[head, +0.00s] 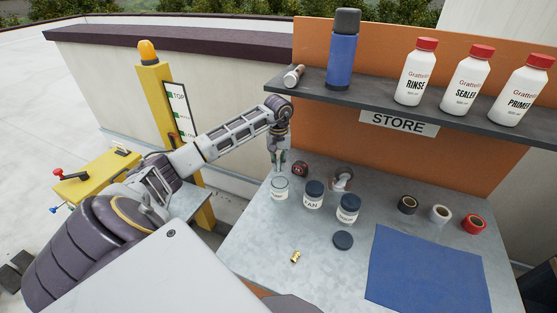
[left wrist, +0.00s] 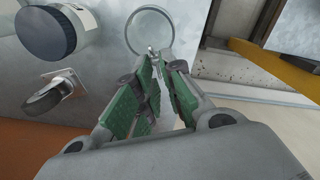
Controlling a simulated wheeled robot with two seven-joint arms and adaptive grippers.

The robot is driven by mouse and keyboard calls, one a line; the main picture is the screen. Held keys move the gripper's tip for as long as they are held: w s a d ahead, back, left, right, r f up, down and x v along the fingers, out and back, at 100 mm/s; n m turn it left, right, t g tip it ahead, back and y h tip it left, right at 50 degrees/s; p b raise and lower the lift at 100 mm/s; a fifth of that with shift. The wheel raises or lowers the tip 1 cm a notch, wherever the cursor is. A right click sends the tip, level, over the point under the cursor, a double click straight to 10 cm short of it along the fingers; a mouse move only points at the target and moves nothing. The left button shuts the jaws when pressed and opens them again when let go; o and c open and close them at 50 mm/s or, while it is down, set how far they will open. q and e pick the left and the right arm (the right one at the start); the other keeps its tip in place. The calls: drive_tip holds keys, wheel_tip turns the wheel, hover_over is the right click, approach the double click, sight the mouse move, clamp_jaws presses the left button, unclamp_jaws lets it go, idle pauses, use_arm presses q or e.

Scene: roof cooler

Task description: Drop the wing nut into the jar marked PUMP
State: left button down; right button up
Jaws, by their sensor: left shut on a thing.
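An open clear jar (head: 279,188) stands at the left of a row of jars on the grey bench. Its label is too small to read surely. My left gripper (head: 279,165) points down just above its mouth. In the left wrist view the green-padded fingers (left wrist: 158,62) are shut on a small grey metal piece, seemingly the wing nut (left wrist: 152,50), mostly hidden between the tips. The open jar's round rim (left wrist: 128,28) shows around and beyond the tips. The piece appears over the opening; its height above the rim is unclear. My right gripper is not in view.
Two dark-lidded jars, one marked FAN (head: 313,195) and another (head: 347,208), stand close to the right. A loose dark lid (head: 343,240), brass fitting (head: 295,257), caster (head: 342,178), tape rolls (head: 440,214) and blue mat (head: 428,270) lie about. The shelf (head: 380,98) overhangs behind.

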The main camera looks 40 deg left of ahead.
use_arm(q)
drive_tip(key=shift+f+b, duration=0.35)
drive_tip(key=shift+f, duration=0.8)
drive_tip(key=c, duration=1.4)
unclamp_jaws()
drive_tip(key=shift+c, duration=0.2)
drive_tip(key=shift+r, duration=0.15)
wheel_tip(320, 180, up, 12)
drive_tip(key=shift+f, duration=0.2)
